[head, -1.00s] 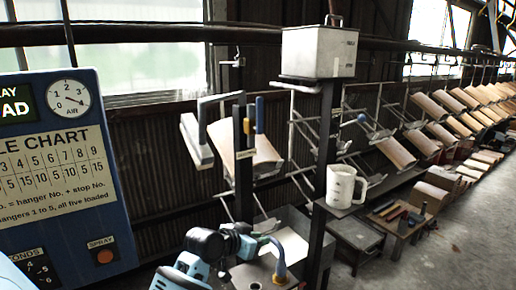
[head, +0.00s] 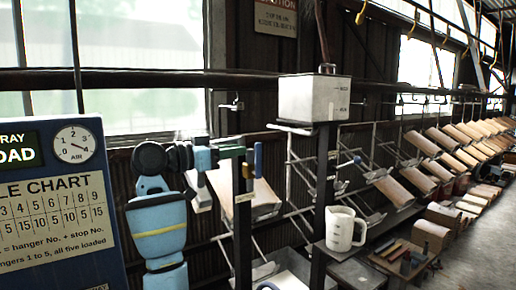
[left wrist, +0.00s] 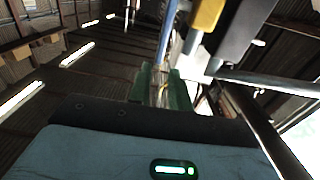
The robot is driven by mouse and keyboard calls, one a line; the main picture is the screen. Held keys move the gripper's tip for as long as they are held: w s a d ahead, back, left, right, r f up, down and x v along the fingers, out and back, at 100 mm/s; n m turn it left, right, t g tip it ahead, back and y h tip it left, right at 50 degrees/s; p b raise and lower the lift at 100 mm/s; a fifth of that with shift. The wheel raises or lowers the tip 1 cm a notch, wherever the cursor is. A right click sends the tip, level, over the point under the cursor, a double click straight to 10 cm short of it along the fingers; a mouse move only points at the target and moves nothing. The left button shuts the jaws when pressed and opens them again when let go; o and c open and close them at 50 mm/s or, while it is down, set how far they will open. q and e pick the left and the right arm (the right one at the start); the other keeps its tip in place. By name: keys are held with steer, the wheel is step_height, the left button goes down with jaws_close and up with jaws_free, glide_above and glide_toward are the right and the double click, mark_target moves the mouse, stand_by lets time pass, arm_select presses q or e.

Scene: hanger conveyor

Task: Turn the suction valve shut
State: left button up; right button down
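A dark post (head: 243,225) carries a blue upright handle (head: 258,160) and a small yellow part (head: 247,171). Neither is labelled, so I cannot tell for sure which is the suction valve. My left gripper (head: 233,152) is at the top of the post, just left of the blue handle. In the left wrist view its two green fingers (left wrist: 163,80) stand apart, with a narrow gap. A blue rod (left wrist: 166,35) rises beyond them, and a yellow part (left wrist: 208,14) is at upper right. I cannot tell whether a finger touches the handle. My right gripper is out of view.
A grey tank (head: 314,98) stands on a post right of the gripper. A white jug (head: 343,230) is on a shelf below it. A blue panel (head: 55,200) with an air gauge is at left. Loaded hangers (head: 405,190) run off to the right.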

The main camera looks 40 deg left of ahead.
arm_select(q)
glide_above(259, 172)
steer(key=shift+w+a, duration=0.2)
stand_by(0.4)
jaws_close()
